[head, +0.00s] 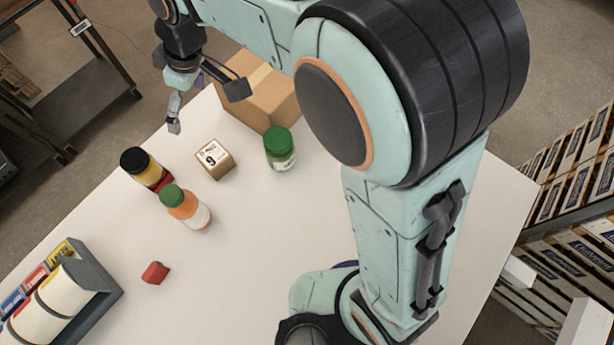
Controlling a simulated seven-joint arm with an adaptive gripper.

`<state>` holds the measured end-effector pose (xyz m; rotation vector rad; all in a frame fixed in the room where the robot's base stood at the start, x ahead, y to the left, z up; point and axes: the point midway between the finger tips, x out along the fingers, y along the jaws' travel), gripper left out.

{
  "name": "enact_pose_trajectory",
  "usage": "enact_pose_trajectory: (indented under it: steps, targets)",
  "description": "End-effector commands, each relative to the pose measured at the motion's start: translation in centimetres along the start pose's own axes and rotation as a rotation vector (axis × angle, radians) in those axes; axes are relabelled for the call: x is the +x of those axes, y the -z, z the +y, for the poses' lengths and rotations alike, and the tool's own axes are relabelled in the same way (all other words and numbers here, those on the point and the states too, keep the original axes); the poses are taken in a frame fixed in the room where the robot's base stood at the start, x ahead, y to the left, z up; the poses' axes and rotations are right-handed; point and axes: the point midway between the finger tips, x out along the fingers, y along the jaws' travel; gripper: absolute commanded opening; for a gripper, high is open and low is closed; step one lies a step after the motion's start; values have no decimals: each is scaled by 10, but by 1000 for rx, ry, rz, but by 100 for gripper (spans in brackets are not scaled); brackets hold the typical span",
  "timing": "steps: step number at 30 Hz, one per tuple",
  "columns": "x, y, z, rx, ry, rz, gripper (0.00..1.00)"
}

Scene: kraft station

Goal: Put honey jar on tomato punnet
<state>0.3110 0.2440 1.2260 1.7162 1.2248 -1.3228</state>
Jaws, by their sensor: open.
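The honey jar (148,170), with a black lid and a yellow body, stands upright at the left edge of the group on the white table. A red thing, which looks like the tomato punnet (165,182), shows in a small patch at the jar's lower right. Most of it is hidden by the jar and an orange bottle, so I cannot tell whether the jar rests on it or stands beside it. My gripper (206,108) is open and empty, with its fingers spread above the table's far edge, up and right of the jar and apart from it.
The orange bottle with a green cap (185,207) stands close to the jar. A small labelled box (216,160), a green-lidded jar (280,149) and a cardboard box (262,93) are to the right. A red block (155,272) lies nearer. A grey rack (98,285) stands lower left.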

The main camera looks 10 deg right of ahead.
Motion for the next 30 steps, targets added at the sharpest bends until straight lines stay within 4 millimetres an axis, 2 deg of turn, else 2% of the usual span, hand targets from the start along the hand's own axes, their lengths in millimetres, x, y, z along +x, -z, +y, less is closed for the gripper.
enact_pose_trajectory:
  steps: [1, 3, 6, 9, 12, 16, 26, 28, 30]
  targets:
    - [-25, -39, 5, 134, -31, -21, 85]
    - [-50, -95, 1, 337, -63, -64, 85]
    - [-71, -168, -20, 611, -100, -117, 85]
    - [-77, -220, -49, 834, -124, -157, 85]
    - [-75, -252, -73, 989, -138, -183, 85]
    - [-72, -269, -88, 1082, -144, -199, 85]
    - [-71, -271, -90, 1090, -143, -202, 85]
    - [-71, -270, -90, 1091, -144, -202, 100]
    - [-71, -271, -90, 1118, -145, -203, 100]
